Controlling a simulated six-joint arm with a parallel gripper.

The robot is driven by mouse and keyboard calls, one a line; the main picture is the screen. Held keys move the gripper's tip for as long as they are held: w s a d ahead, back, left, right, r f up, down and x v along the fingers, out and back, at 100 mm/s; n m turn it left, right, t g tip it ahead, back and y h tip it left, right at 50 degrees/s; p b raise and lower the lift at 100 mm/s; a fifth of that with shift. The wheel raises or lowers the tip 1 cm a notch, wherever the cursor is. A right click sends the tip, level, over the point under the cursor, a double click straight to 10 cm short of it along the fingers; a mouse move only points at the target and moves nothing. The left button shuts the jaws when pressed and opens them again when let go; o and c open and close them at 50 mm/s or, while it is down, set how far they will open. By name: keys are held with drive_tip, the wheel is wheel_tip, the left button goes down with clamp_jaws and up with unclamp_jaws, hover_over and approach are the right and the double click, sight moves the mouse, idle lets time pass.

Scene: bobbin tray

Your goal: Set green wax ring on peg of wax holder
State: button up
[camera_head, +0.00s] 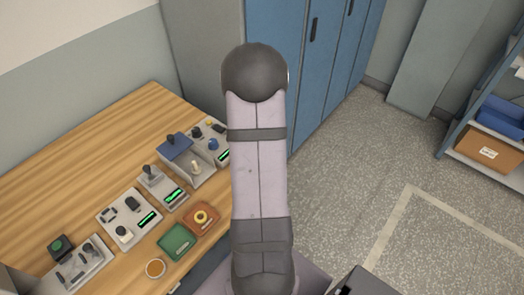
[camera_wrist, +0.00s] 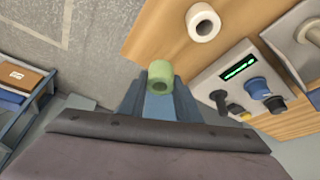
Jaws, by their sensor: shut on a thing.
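In the wrist view my gripper (camera_wrist: 160,92) is shut on the green wax ring (camera_wrist: 159,72), a short pale green cylinder with a dark hole facing the camera. The ring is held at the fingertips, above the floor and near the table edge in that view. A pale upright peg (camera_wrist: 312,32) stands in a grey tray (camera_wrist: 278,34) at the upper right. In the head view a pale peg (camera_head: 196,167) shows in a grey tray; I cannot tell for certain that this is the wax holder. My gripper and the green ring are hidden in the head view behind my arm.
A cream ring (camera_wrist: 203,22) rests on the wooden table (camera_head: 60,180). A control panel (camera_wrist: 238,80) with knobs lies right of my gripper in the wrist view. Several control boxes, a green tray (camera_head: 177,242) and an orange tray (camera_head: 202,225) are on the table. Blue lockers (camera_head: 300,60) stand behind.

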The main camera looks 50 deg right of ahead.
wheel_tip(320, 180, up, 6)
drive_tip(key=p, duration=0.1)
drive_tip(key=n+t+y+b, duration=0.2)
drive_tip(key=n, duration=0.7)
hover_over(194, 162)
drive_tip(key=shift+w+d+f, duration=0.15)
drive_tip(key=shift+d, duration=0.05)
drive_tip(key=shift+a+n+t+y, duration=0.15)
drive_tip(key=shift+n+t+y, duration=0.15)
drive_tip(key=shift+n+y, duration=0.75)
drive_tip(key=shift+n, duration=0.45)
drive_tip(key=shift+f, duration=0.1)
drive_tip(key=shift+f+h+b, duration=0.25)
drive_tip(key=shift+f+b, duration=0.7)
drive_tip(key=shift+f, duration=0.25)
drive_tip(key=shift+f+b, duration=2.6)
drive_tip(key=shift+b, duration=0.1)
